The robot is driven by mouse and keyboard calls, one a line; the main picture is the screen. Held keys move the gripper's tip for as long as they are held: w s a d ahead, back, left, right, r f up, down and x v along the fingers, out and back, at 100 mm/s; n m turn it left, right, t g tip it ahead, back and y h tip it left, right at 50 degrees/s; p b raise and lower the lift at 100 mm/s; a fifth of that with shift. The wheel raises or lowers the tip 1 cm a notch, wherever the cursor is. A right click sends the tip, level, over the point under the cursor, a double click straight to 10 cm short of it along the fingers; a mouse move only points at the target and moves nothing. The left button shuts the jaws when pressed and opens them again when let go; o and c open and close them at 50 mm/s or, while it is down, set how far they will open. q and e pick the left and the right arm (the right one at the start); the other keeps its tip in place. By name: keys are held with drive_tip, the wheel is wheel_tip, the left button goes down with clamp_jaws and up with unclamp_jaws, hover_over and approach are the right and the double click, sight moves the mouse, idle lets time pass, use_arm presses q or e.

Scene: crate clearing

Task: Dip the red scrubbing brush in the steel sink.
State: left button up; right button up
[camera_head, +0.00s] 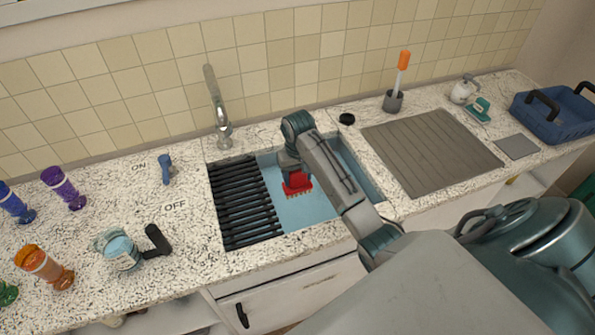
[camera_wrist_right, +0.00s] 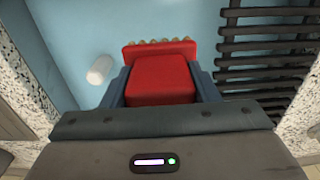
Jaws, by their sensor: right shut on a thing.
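The red scrubbing brush (camera_head: 297,184) is in my right gripper (camera_head: 291,168), over the open part of the sink (camera_head: 310,210). The sink's inside looks light blue. In the right wrist view the brush (camera_wrist_right: 162,82) sits between the two dark blue fingers of my right gripper (camera_wrist_right: 162,85), which is shut on it. Its pale bristles show at the far edge. I cannot tell how deep the bristles are in the sink. A small white cylinder (camera_wrist_right: 100,69) shows in the basin beside the brush. My left gripper is not in view.
A black slatted rack (camera_head: 240,200) covers the sink's left part, and a tap (camera_head: 217,105) stands behind it. A ribbed grey drainboard (camera_head: 430,150) lies to the right. Several coloured glasses and a pot (camera_head: 117,248) stand at left. A blue crate (camera_head: 555,115) is far right.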

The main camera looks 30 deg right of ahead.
sight(298, 184)
drive_tip(key=shift+f+b, duration=1.4)
drive_tip(key=shift+f, duration=4.15)
drive_tip(key=shift+f, duration=0.7)
drive_tip(key=shift+r+p, duration=1.5)
drive_tip(key=shift+r, duration=2.55)
